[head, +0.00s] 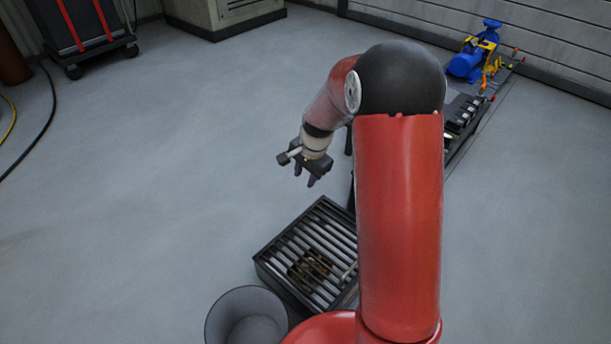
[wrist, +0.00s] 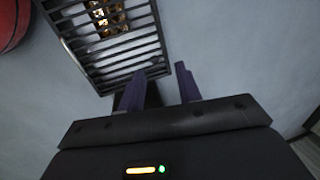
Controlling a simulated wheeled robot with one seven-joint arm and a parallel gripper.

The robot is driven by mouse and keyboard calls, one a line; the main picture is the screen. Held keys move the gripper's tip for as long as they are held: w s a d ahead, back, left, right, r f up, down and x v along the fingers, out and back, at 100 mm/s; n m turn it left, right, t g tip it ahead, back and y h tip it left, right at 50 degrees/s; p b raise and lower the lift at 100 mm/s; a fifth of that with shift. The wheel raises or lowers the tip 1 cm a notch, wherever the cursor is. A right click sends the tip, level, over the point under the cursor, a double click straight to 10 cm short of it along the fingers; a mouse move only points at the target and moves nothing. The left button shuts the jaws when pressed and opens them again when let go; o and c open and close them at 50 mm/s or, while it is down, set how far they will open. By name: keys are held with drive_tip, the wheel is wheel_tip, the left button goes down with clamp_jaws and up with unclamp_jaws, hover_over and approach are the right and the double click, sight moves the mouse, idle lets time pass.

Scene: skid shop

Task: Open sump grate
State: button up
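The sump grate (head: 300,235) is a dark barred grate lying flat on a low black box on the floor, below the middle of the head view. Brown pieces (head: 310,268) show beneath its bars. The grate also fills the upper part of the wrist view (wrist: 140,62). My gripper (head: 306,178) is above and beyond the grate's far edge, pointing down and apart from it. In the wrist view its two purple fingers (wrist: 160,85) are spread with a gap between them and nothing held. My arm hides the grate's right side in the head view.
A grey round bin (head: 246,318) stands just left of the grate's near corner. A skid with a blue pump (head: 466,64) lies at the back right. A wheeled cart (head: 90,35) and hoses (head: 40,135) are at the left. The floor left of the grate is clear.

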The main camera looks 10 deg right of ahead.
drive_tip(key=shift+f, duration=0.1)
clamp_jaws()
idle(1.2)
drive_tip(key=c, duration=0.7)
unclamp_jaws()
drive_tip(key=o, duration=0.7)
drive_tip(key=a+p+v, duration=0.1)
drive_tip(key=v, duration=0.6)
drive_tip(key=shift+d+r, duration=0.4)
drive_tip(key=shift+d, duration=0.15)
